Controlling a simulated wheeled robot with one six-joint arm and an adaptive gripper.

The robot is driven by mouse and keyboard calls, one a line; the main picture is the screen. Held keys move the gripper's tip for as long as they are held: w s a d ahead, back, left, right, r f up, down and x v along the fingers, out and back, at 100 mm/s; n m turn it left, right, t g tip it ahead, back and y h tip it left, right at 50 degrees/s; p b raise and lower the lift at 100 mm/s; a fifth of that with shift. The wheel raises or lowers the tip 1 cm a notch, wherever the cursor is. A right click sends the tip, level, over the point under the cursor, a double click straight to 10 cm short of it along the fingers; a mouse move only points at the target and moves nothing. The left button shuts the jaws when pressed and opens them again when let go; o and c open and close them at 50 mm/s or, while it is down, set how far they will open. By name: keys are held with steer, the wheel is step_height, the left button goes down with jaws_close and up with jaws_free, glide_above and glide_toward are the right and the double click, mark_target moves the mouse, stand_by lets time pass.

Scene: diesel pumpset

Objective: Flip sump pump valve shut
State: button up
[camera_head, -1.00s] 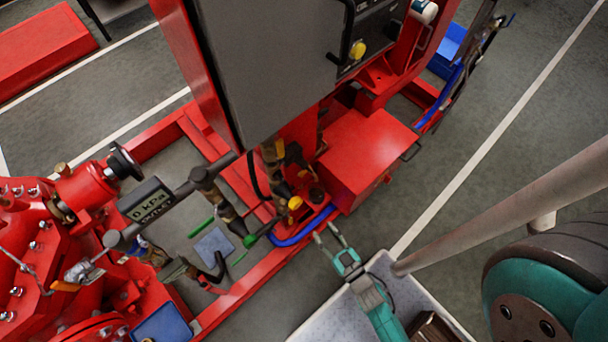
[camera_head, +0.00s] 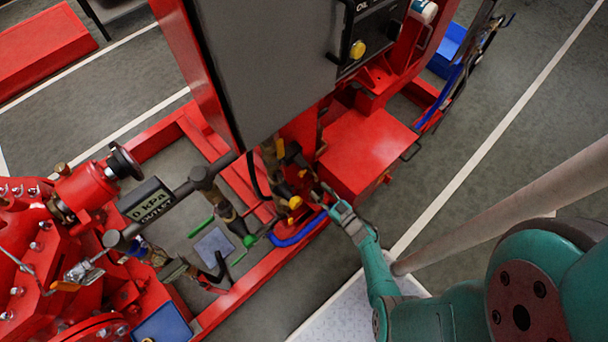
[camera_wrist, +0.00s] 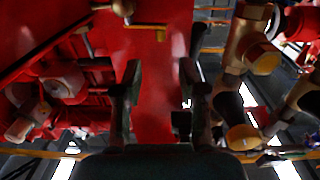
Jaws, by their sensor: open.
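My gripper (camera_head: 324,198) is open beside the brass pipework at the front of the red frame. In the wrist view my gripper (camera_wrist: 160,85) shows two dark fingers spread apart, with only red metal behind the gap. A brass valve assembly (camera_wrist: 243,40) with yellow-orange caps stands to the right of the fingers, apart from them. In the head view the yellow parts of this pipework (camera_head: 295,202) lie just left of the fingertips. No label shows which valve is the sump pump valve. Part of the pipework is hidden under the grey panel.
A red box (camera_head: 365,155) stands right behind my gripper. A blue hose (camera_head: 300,232) runs along the frame below the pipes. A large grey panel (camera_head: 265,65) rises above. Floor to the right is clear.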

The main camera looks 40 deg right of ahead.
mark_target(303, 174)
steer(key=w, duration=0.9)
steer(key=shift+w+a, duration=0.1)
steer(key=shift+w, duration=0.1)
jaws_close()
